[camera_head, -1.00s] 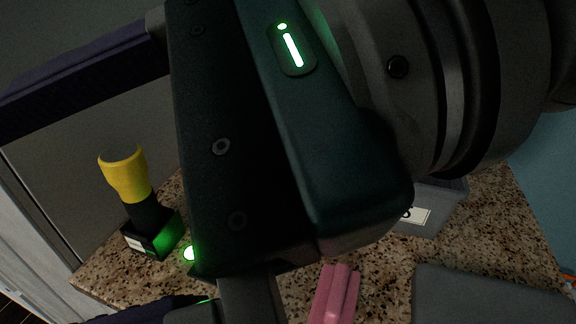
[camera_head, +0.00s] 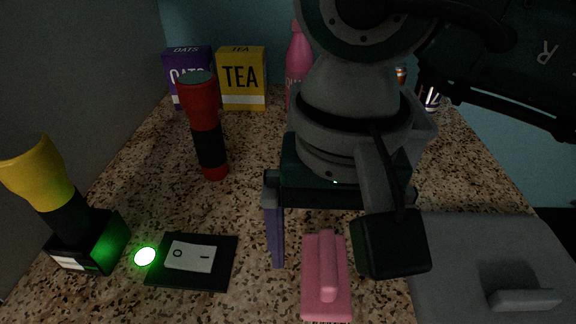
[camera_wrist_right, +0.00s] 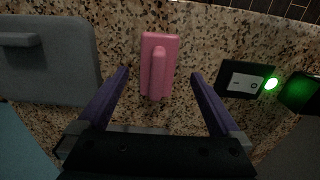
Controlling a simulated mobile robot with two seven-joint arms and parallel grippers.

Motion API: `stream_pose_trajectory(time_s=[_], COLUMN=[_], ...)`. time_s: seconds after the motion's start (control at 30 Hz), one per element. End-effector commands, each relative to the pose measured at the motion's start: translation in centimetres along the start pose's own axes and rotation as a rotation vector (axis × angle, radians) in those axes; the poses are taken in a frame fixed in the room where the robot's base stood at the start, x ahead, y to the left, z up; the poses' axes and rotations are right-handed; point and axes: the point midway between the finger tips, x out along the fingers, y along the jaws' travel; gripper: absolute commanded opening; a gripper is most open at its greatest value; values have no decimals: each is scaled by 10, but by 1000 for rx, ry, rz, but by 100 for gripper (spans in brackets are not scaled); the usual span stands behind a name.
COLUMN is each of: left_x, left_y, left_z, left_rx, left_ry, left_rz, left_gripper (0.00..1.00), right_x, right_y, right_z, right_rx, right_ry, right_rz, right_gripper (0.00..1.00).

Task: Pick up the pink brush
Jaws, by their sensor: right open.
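The pink brush (camera_head: 338,290) lies on the speckled granite counter, near the front in the head view, with its raised handle upward. It also shows in the right wrist view (camera_wrist_right: 160,65), lying between the two finger lines. My right gripper (camera_head: 328,250) points down at the counter just behind the brush in the head view. Its purple fingers are spread apart and empty in the wrist view (camera_wrist_right: 160,74), one on each side of the brush with a gap to it. One finger is hidden in the head view by a dark part of my arm. My left gripper is not in view.
A grey lidded box (camera_head: 465,250) sits close right of the brush. Left are a black switch plate (camera_head: 218,272), a yellow flashlight (camera_head: 42,175) on a black base and a red flashlight (camera_head: 204,115). Tea (camera_head: 243,75) and oats (camera_head: 180,62) boxes and a pink bottle (camera_head: 298,65) stand behind.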

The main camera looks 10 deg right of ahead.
Motion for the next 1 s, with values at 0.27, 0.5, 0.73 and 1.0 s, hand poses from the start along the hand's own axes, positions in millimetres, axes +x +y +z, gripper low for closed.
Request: stream_pose_trajectory(time_s=[0.27, 0.5, 0.73, 1.0], left_x=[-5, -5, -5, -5], left_y=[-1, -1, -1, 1], left_z=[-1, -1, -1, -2], left_rx=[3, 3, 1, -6], left_ry=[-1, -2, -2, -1], left_rz=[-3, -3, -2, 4], left_gripper=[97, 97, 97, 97], right_x=[41, 49, 49, 48], right_y=[4, 3, 4, 4], right_z=[-3, -4, -4, -4], right_rx=[3, 1, 2, 2], right_ry=[-4, -1, -1, -1], right_rz=[-1, -2, -2, -2], right_gripper=[100, 100, 83, 53])
